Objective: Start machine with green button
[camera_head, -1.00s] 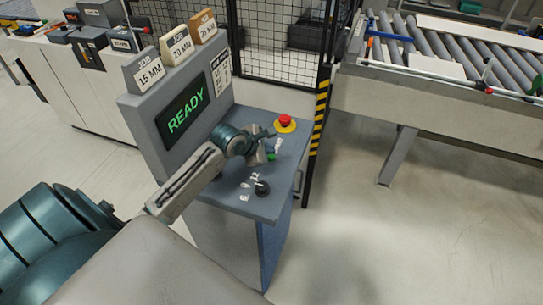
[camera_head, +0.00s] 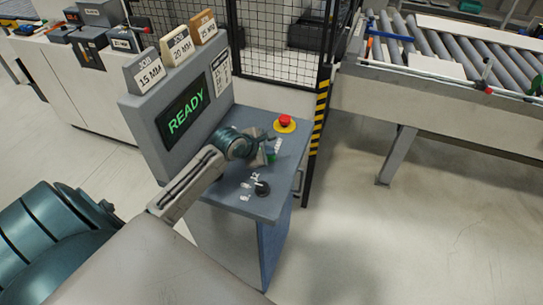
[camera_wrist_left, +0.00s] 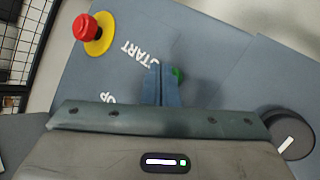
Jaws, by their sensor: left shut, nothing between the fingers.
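The control console (camera_head: 225,205) stands in the middle of the head view, and its screen (camera_head: 186,108) reads READY in green. The green button (camera_head: 272,158) is on the desk top, partly hidden by my left gripper (camera_head: 266,153). In the left wrist view the green button (camera_wrist_left: 178,76) shows beside the shut fingertips (camera_wrist_left: 163,72), near the START label (camera_wrist_left: 138,50). The fingers are closed and empty, low over the panel. I cannot tell whether they touch the button. My right gripper is not in view.
A red emergency stop (camera_head: 285,121) on a yellow ring sits behind the button. A black knob (camera_head: 262,188) is at the front of the panel. Job cards stand on the console top. A mesh fence (camera_head: 280,40) and a roller conveyor (camera_head: 440,60) lie behind.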

